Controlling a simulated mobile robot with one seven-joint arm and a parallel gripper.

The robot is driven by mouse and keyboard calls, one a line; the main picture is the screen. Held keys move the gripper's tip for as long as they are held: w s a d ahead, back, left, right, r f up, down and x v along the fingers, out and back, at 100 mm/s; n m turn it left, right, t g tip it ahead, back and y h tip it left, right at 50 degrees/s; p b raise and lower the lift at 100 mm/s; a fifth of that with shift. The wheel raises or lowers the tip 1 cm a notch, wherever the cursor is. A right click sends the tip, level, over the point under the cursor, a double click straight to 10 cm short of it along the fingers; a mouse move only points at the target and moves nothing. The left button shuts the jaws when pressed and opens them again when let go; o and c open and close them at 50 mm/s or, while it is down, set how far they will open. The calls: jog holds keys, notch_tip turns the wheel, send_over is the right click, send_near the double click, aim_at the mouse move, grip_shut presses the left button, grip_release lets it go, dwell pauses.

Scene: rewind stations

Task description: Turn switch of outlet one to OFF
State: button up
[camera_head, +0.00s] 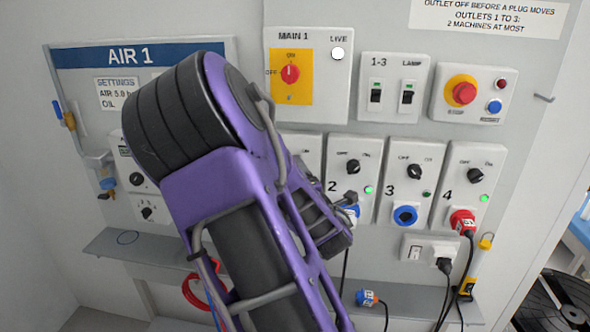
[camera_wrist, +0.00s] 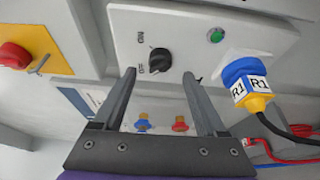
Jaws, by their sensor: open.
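In the wrist view a light grey outlet panel (camera_wrist: 195,65) carries a black rotary switch (camera_wrist: 160,62) with ON and OFF marks to its left. A lit green lamp (camera_wrist: 216,35) and a blue and yellow plug labelled R1 (camera_wrist: 247,85), seated in its socket, are to the right. I cannot tell which mark the switch points to. My gripper (camera_wrist: 160,75) is open and empty, its fingertips on either side of the switch in the picture; contact is not clear. In the head view my arm hides most of the panel (camera_head: 309,152) left of outlet 2, including its switch and number.
Outlets 2 (camera_head: 345,190), 3 (camera_head: 402,195) and 4 (camera_head: 465,195) stand to the right. The MAIN 1 switch (camera_head: 290,73) and the 1-3 and LAMP switches (camera_head: 393,92) are above. A red stop button (camera_head: 464,93) is at upper right. A grey shelf (camera_head: 410,295) runs below.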

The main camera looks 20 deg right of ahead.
jog(key=shift+v, duration=1.7)
